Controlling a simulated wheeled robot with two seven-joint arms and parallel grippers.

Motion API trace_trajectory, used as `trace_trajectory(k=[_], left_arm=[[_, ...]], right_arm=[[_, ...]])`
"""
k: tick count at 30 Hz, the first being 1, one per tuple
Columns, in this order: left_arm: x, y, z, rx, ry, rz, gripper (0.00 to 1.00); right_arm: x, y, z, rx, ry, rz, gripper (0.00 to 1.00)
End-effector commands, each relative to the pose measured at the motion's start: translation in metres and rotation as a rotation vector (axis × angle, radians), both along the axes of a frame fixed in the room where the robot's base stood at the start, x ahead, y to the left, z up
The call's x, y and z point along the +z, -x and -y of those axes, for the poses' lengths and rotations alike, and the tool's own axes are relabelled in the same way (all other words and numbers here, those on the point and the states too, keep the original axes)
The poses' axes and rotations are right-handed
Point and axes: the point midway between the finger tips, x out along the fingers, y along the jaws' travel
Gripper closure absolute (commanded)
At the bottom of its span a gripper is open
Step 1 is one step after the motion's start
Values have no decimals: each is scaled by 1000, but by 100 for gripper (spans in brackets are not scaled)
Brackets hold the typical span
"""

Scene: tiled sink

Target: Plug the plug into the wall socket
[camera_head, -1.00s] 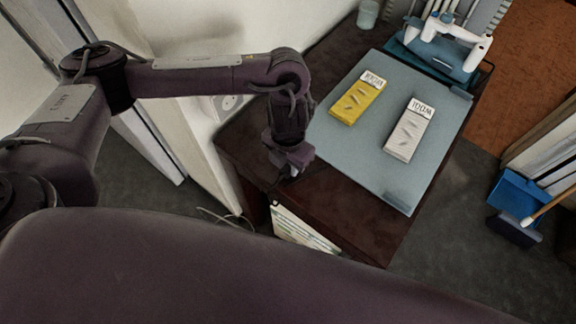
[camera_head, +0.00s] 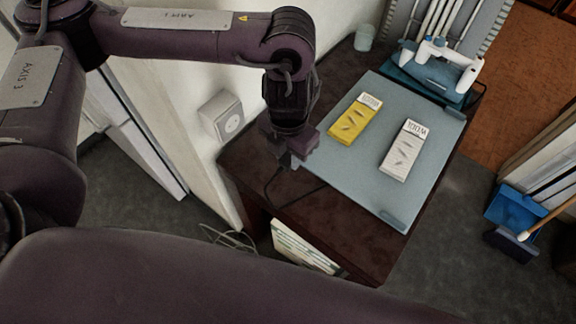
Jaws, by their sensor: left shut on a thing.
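The plug's pins cannot be made out. My right gripper is out of view.
A grey-blue board (camera_head: 345,180) on the dark table (camera_head: 345,240) holds a yellow box (camera_head: 355,119) and a white box (camera_head: 404,151). A teal rack with white items (camera_head: 440,65) and a cup (camera_head: 365,38) stand behind. A blue dustpan (camera_head: 515,208) lies on the floor.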

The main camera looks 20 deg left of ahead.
Motion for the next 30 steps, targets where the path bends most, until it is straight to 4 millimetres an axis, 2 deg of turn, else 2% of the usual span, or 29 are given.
trace_trajectory(k=[1, 3, 6, 11, 26, 30], left_arm=[[16, -1, 0, -1, -2, 7, 93], [30, -1, 0, -1, -1, 6, 93], [46, -1, 0, 0, -1, 5, 93], [62, 0, 0, 1, 0, 2, 93], [67, 0, 0, 0, 0, -1, 93], [62, 4, 10, -29, 4, 9, 93]], right_arm=[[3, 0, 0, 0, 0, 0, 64], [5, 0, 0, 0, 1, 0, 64], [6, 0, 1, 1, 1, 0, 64], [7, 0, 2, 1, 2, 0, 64], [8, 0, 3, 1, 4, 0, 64], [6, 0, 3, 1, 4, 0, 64]])
